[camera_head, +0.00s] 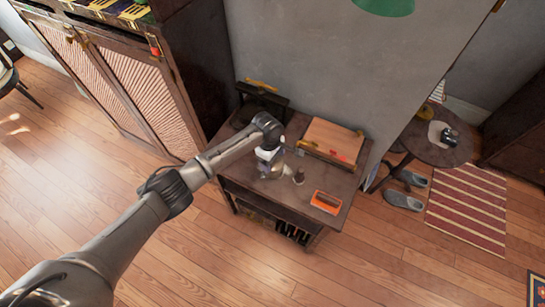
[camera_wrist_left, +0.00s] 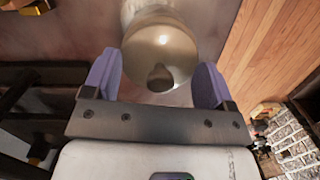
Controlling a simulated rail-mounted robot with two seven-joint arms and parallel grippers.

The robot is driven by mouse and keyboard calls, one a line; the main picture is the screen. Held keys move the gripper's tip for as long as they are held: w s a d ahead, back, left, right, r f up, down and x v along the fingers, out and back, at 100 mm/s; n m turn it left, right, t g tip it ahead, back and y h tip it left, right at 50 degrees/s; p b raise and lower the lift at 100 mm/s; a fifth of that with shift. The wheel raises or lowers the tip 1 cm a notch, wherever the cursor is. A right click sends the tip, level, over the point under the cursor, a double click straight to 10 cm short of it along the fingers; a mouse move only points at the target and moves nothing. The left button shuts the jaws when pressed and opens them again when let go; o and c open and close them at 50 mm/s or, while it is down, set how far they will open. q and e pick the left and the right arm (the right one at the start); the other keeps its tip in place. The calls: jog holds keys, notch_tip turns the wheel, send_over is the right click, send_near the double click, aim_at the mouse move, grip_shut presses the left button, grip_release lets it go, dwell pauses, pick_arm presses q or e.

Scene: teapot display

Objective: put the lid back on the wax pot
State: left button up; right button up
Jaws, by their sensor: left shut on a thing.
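My left gripper (camera_head: 270,157) is over the near left part of the dark table (camera_head: 293,206), pointing down. In the left wrist view its two purple fingers (camera_wrist_left: 157,82) are on either side of a shiny round lid (camera_wrist_left: 160,38) with a dark knob (camera_wrist_left: 160,77), and are shut on it. A paler rounded surface shows at the top edge behind the lid; it may be the wax pot. In the head view a greyish, shiny pot-like shape (camera_head: 270,173) shows below the gripper, partly hidden by it. I cannot tell whether lid and pot touch. My right gripper is not in view.
A small brown object (camera_head: 298,177) stands just right of the gripper. An orange tray (camera_head: 326,203) lies near the table's right front. A light wooden board (camera_head: 333,139) and a dark stand (camera_head: 262,103) are at the back. A tall cabinet (camera_head: 125,75) stands left.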

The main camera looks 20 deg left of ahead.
pick_arm(q)
jog(key=shift+r+p, duration=0.1)
jog(key=shift+p, duration=0.45)
dwell(0.5)
dwell(0.7)
jog(key=shift+f+p, duration=0.2)
jog(key=shift+p, duration=0.25)
dwell(0.4)
jog(key=shift+p, duration=0.45)
dwell(0.4)
dwell(0.4)
jog(key=o, duration=0.8)
jog(key=shift+o, duration=0.2)
jog(key=shift+r, duration=0.1)
